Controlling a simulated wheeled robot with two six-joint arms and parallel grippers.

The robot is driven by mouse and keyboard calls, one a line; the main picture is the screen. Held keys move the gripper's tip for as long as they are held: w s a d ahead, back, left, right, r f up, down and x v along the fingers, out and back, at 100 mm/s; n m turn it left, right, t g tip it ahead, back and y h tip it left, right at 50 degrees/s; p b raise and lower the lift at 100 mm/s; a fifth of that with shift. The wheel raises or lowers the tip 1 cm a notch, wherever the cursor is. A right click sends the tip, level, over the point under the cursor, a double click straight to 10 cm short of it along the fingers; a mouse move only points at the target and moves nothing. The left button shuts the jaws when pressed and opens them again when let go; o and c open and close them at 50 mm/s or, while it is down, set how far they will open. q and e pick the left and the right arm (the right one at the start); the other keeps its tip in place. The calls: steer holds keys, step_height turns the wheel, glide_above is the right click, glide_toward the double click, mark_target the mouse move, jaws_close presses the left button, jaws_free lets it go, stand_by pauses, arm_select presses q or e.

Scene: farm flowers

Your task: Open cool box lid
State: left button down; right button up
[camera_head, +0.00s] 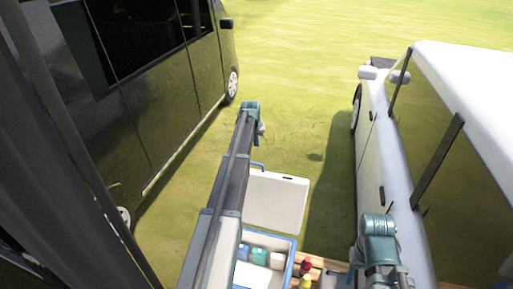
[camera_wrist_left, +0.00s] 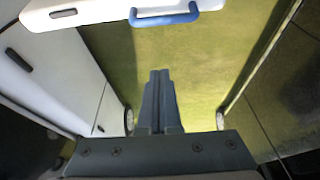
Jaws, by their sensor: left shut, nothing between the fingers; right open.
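The cool box (camera_head: 292,264) is a blue-rimmed box low in the middle of the head view. Its white lid (camera_head: 277,202) is swung up and away, leaving the inside showing. The blue handle (camera_head: 257,166) at the lid's far edge is partly behind my left arm; it shows clearly in the left wrist view (camera_wrist_left: 164,17). My left gripper (camera_wrist_left: 159,74) is shut and empty, its tips apart from the handle in that picture. In the head view its fingers are hidden by the arm. My right arm shows at lower right, but its fingers do not show.
Bottles and containers (camera_head: 260,257) lie inside the box. Several small bottles (camera_head: 305,267) stand beside it on a wooden surface (camera_head: 330,264). A dark van (camera_head: 150,95) stands at left and a white vehicle (camera_head: 395,175) at right. Open grass (camera_head: 300,60) lies beyond.

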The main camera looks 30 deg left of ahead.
arm_select(q)
steer(key=d+b+x, duration=0.1)
steer(key=b+x, duration=0.8)
steer(key=x, duration=0.1)
steer(key=s, duration=0.4)
steer(key=shift+r+p, duration=0.25)
steer(key=shift+p, duration=0.1)
steer(key=shift+s, duration=0.1)
steer(key=s+d+r+t, duration=0.1)
steer(key=s+d, duration=0.1)
steer(key=s, duration=0.6)
steer(key=shift+s, duration=0.25)
steer(key=shift+w+r, duration=0.1)
steer(key=shift+w, duration=0.05)
